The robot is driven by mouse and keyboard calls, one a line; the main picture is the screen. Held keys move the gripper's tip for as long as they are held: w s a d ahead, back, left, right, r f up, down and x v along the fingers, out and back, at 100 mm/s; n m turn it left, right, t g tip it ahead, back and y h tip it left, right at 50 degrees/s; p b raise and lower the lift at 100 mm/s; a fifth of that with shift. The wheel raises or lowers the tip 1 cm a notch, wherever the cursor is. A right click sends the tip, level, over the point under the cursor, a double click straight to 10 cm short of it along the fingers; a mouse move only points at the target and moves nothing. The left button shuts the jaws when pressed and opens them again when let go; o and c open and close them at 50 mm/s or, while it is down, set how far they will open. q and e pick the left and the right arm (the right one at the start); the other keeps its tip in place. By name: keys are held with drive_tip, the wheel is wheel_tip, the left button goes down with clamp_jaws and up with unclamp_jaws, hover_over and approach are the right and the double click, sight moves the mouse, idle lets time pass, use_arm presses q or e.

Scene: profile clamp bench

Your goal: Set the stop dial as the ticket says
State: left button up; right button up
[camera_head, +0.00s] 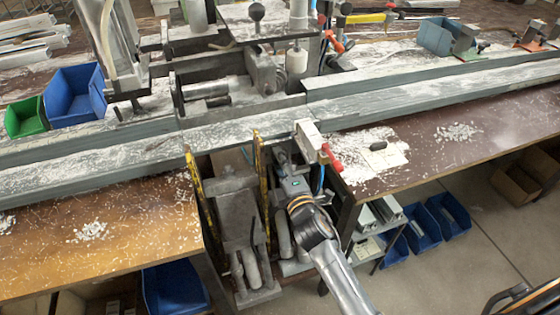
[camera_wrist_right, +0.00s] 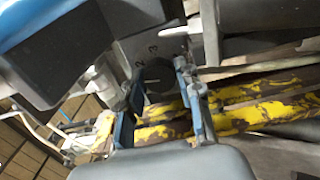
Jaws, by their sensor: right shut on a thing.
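The stop dial (camera_wrist_right: 158,77) is a dark round knob in the right wrist view. It sits on a grey plate (camera_wrist_right: 150,50) with the numerals 2 and 3 legible beside it, and a thin light line shows on its face. My right gripper (camera_wrist_right: 165,92) has a finger on each side of the dial and is shut on it. In the head view my right gripper (camera_head: 281,158) reaches under the front of the machine, between the yellow posts and the bench leg; the dial is hidden there. No readable ticket shows. My left gripper is out of view.
Yellow-black posts (camera_head: 258,190) stand close left of my right gripper. A white block (camera_head: 308,140) with a red handle (camera_head: 331,157) sits just above right. The chip-strewn benchtop (camera_head: 450,150) lies right. Blue bins (camera_head: 447,215) stand below. Worn yellow bars (camera_wrist_right: 250,105) lie close behind the dial.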

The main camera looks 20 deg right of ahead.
drive_tip(key=shift+m+p, duration=2.45)
drive_tip(key=shift+m, duration=5.25)
drive_tip(key=shift+f, duration=0.1)
drive_tip(key=o, duration=0.9)
drive_tip(key=s, duration=1.2)
drive_tip(key=shift+d, duration=0.25)
